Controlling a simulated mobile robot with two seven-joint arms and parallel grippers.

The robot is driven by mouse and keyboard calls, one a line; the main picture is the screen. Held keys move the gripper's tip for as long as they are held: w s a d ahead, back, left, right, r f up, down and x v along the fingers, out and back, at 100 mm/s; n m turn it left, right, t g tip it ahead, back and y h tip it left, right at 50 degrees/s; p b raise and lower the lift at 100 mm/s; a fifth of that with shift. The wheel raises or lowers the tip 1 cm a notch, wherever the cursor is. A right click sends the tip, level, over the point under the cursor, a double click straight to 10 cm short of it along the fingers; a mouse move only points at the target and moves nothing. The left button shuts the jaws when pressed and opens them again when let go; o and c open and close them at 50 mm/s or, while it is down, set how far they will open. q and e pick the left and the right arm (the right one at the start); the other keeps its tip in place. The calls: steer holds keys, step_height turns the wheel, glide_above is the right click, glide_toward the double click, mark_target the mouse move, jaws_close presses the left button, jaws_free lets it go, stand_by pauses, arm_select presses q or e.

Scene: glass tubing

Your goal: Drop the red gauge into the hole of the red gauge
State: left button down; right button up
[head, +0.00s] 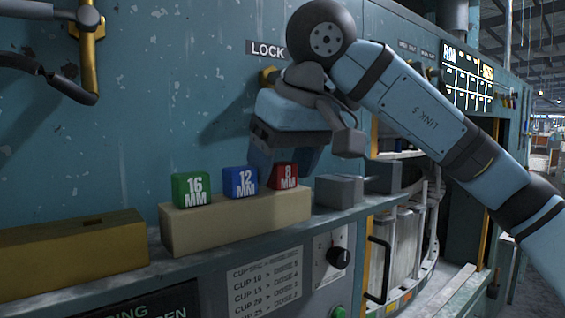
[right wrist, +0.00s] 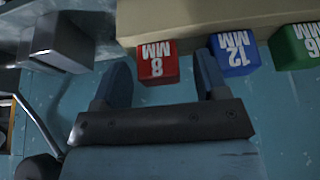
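The red gauge, a small block marked 8 MM (head: 284,177), sits at the right end of a cream block (head: 235,222). My right gripper (head: 282,168) is just above and behind it, pointing down. In the right wrist view the red gauge (right wrist: 157,66) shows between the two spread blue fingers (right wrist: 161,70), with a gap on each side. The gripper is open and empty. Whether the fingertips reach down beside the gauge is hard to tell. The gauge's underside and any hole under it are hidden. My left gripper is not in view.
The blue 12 MM (head: 240,183) and green 16 MM (head: 192,190) blocks sit left of the red one. A brass block (head: 70,245) with a dark slot on top stands further left. Grey blocks (head: 338,191) stand right. A blue machine wall rises behind.

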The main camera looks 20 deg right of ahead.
stand_by(0.3)
steer(key=shift+s+r, duration=0.15)
steer(key=shift+r, duration=0.2)
steer(key=b+v, duration=0.1)
steer(key=v, duration=1.2)
steer(key=shift+d, duration=0.1)
